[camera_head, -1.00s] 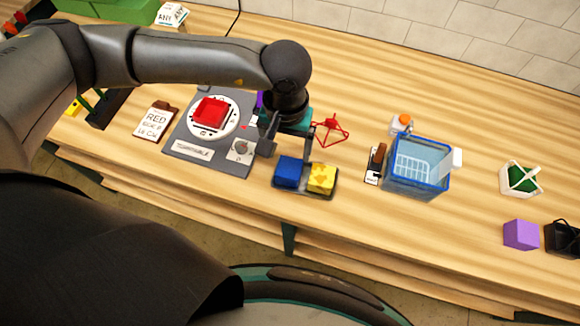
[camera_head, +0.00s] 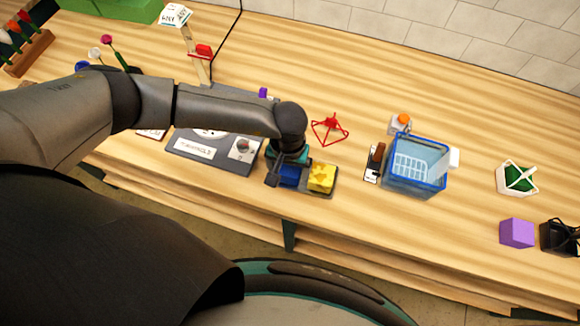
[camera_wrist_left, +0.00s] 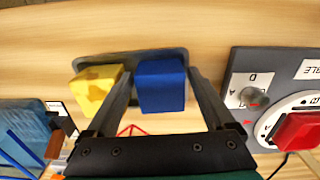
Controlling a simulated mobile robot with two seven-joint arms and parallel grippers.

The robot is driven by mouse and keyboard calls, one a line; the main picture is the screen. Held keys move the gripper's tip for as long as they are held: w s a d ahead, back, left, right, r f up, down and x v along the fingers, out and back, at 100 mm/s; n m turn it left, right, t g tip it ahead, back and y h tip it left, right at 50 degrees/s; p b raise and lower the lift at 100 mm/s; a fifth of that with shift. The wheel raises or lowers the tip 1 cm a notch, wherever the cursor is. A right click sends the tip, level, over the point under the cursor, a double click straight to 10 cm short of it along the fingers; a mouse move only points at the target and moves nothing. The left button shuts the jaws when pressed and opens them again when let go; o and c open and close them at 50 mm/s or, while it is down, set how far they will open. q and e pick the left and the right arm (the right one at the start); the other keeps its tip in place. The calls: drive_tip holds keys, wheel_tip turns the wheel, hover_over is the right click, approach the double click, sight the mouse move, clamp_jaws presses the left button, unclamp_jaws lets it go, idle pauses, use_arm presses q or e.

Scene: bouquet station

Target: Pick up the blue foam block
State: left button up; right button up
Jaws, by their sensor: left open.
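The blue foam block (camera_head: 290,176) sits on a dark tray (camera_head: 307,191), beside a yellow block (camera_head: 321,178) on its right. My left gripper (camera_head: 287,168) is over the blue block and partly hides it in the head view. In the left wrist view the blue block (camera_wrist_left: 160,84) lies between the two open fingers (camera_wrist_left: 163,82), and the yellow block (camera_wrist_left: 95,90) is outside them, beyond the left finger. Whether the fingers touch the blue block I cannot tell. My right gripper is not in view.
A blue basket (camera_head: 416,167) stands to the right, with a purple block (camera_head: 517,233) farther right.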

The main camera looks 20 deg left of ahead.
use_arm(q)
drive_tip(key=shift+f, duration=0.2)
drive_tip(key=shift+c, duration=0.4)
drive_tip(key=shift+r, duration=0.1)
drive_tip(key=c, duration=1.2)
